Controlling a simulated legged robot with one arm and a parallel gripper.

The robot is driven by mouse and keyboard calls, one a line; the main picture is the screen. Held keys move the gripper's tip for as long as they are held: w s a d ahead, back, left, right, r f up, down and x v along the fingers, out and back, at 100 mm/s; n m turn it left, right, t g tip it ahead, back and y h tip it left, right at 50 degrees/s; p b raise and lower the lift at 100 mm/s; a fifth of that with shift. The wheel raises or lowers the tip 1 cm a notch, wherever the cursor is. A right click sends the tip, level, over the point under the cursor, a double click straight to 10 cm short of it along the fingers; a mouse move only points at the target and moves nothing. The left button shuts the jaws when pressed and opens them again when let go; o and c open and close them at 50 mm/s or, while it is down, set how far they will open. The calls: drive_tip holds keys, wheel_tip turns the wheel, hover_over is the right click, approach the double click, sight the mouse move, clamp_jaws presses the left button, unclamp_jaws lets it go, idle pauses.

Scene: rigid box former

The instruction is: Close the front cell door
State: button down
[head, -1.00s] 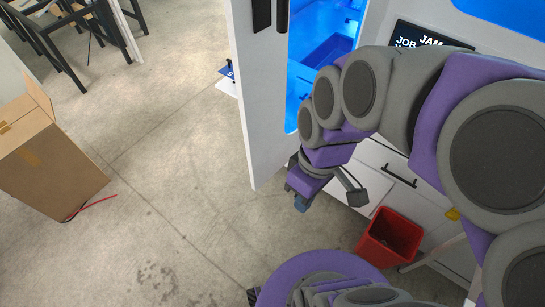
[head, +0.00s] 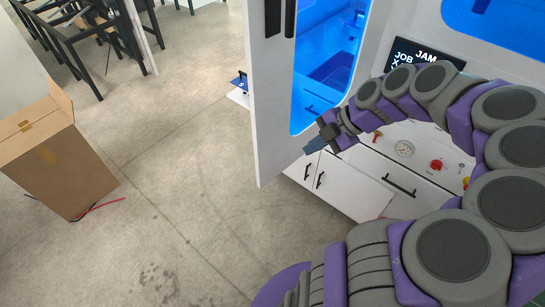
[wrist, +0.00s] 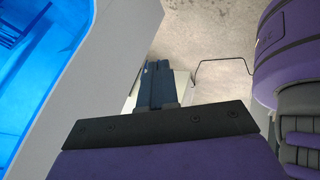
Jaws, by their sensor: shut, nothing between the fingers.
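The front cell door (head: 270,110) is a tall white panel. It stands open, swung out from the blue-lit cell (head: 325,70), with dark handles (head: 272,18) near its top. My gripper (head: 311,147) is shut and empty. In the head view it appears just right of the door's lower part, in front of the bottom of the cell opening; contact cannot be told. In the wrist view the closed dark fingers (wrist: 157,72) point over the floor, with a pale panel (wrist: 110,60) to their left and blue cell light beyond it. Whether that panel is the door or the frame is unclear.
White cabinets (head: 345,185) with black handles stand under the cell. A counter holds small red and yellow controls (head: 436,165). A cardboard box (head: 60,165) stands at left, chairs (head: 75,40) at upper left. The concrete floor between box and door is clear.

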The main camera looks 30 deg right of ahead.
approach(269, 161)
wheel_tip(269, 161, down, 4)
drive_tip(key=s, duration=0.3)
drive_tip(key=w+a, duration=0.1)
drive_tip(key=w, duration=0.2)
drive_tip(key=w+a, duration=0.1)
drive_tip(key=shift+w+a+b, duration=0.2)
drive_tip(key=shift+a+b, duration=0.1)
drive_tip(key=shift+a, duration=0.05)
drive_tip(key=shift+w, duration=0.15)
drive_tip(key=shift+d, duration=0.25)
drive_tip(key=shift+w+a, duration=0.1)
